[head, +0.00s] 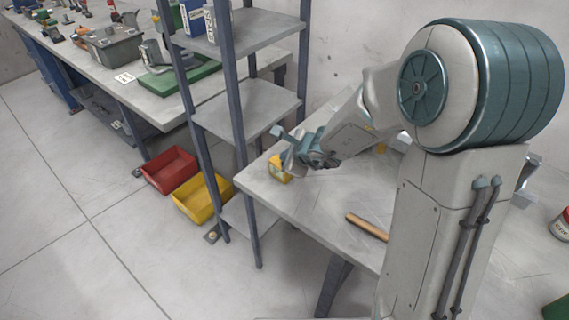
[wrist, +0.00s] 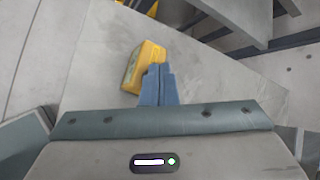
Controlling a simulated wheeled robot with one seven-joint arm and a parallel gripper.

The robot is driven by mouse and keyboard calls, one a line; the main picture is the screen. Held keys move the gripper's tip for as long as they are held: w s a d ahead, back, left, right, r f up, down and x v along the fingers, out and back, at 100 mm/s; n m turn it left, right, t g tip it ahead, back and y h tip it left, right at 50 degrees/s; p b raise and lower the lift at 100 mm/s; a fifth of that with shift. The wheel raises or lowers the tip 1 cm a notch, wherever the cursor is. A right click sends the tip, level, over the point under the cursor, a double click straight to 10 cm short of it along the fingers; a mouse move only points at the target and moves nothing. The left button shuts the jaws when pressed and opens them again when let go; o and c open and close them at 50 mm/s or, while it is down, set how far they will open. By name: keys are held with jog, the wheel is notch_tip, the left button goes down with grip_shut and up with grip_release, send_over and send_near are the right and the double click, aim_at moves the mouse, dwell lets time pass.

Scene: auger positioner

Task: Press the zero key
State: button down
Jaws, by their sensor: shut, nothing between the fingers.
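A small yellow device (head: 278,172) stands on the grey worktable near its left corner. In the wrist view the yellow device (wrist: 146,66) shows a yellow top and a dull greenish face on its left side. I cannot make out the zero key or any other single key. My gripper (head: 289,162) is over the device in the head view and partly covers it. In the wrist view my gripper (wrist: 160,70) has its blue-grey fingers together and empty, overlapping the device's right part. I cannot tell whether the fingertips touch it.
A wooden-coloured bar (head: 367,227) lies on the worktable (head: 335,200) toward the front. A grey metal shelf rack (head: 247,107) stands close on the left. Red (head: 169,169) and yellow (head: 203,199) bins sit on the floor. The tabletop between device and bar is clear.

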jog(key=shift+f+b, duration=0.6)
jog(key=shift+b, duration=0.15)
dwell(0.8)
jog(key=shift+r, duration=0.1)
dwell(0.3)
jog(key=shift+r+p, duration=0.85)
jog(key=shift+r, duration=0.15)
notch_tip(320, 180, up, 6)
jog(key=p, duration=0.5)
